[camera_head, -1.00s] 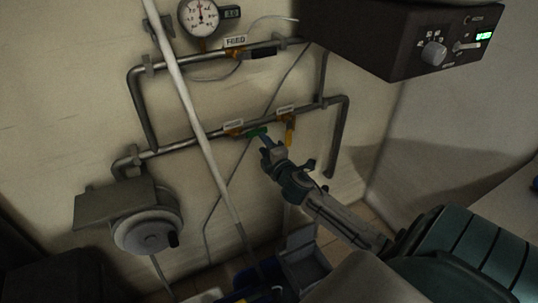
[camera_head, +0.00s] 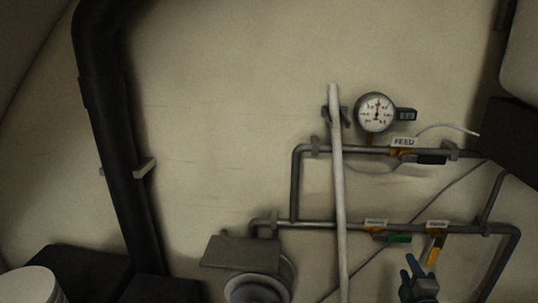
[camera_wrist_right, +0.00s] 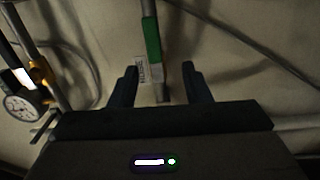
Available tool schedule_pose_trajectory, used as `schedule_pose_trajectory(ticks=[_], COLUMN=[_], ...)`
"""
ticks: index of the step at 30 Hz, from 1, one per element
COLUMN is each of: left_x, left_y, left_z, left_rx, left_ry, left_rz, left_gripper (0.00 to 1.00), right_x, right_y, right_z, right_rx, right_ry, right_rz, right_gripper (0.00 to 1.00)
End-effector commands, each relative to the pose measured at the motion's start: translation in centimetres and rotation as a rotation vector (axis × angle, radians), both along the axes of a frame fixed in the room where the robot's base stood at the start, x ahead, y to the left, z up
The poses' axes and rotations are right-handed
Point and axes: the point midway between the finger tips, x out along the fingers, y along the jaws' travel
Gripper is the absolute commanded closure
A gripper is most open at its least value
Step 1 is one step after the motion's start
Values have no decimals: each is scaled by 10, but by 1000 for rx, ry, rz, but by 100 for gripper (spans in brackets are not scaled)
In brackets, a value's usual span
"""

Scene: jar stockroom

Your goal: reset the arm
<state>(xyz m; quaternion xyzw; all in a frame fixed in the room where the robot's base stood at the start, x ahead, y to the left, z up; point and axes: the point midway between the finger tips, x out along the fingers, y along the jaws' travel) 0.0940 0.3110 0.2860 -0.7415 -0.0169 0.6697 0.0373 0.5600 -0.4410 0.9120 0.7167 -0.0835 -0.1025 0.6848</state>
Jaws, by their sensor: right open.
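My right gripper (camera_head: 410,266) is low at the right in the head view, with its blue fingers pointing up. It is below a green valve handle (camera_head: 399,239) that lies along the lower pipe, and left of a yellow handle (camera_head: 434,251) that hangs down. In the right wrist view the gripper's two fingers (camera_wrist_right: 158,75) stand apart with nothing held between them. The green handle (camera_wrist_right: 152,40) shows beyond the fingertips there, apparently clear of them. My left gripper is not in view.
A pressure gauge (camera_head: 376,112) and the FEED pipe (camera_head: 372,152) are on the wall above. A pale upright pole (camera_head: 339,200) crosses the pipes. A grey wheel-like unit (camera_head: 255,286) is below left. A thick black pipe (camera_head: 118,160) runs down the left. The wall between is bare.

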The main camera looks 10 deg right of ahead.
Motion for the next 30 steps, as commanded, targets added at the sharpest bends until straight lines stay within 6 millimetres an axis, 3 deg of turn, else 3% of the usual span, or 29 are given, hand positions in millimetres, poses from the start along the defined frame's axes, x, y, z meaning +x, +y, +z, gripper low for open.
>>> schedule_pose_trajectory(ticks=[4, 9, 15, 27, 30], left_x=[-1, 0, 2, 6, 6], left_y=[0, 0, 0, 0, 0], left_z=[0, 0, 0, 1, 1], left_rx=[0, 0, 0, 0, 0], left_ry=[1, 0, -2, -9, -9], left_rz=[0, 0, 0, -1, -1], left_gripper=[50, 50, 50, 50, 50], right_x=[-46, -131, -199, -295, -284], right_y=[21, 66, 108, 173, 168], right_z=[-43, -100, -127, -135, -160], right_rx=[293, 722, 983, 1269, 1257], right_ry=[105, 317, 498, 774, 773], right_rz=[-132, -361, -528, -747, -752], right_gripper=[56, 56, 56, 56, 56])
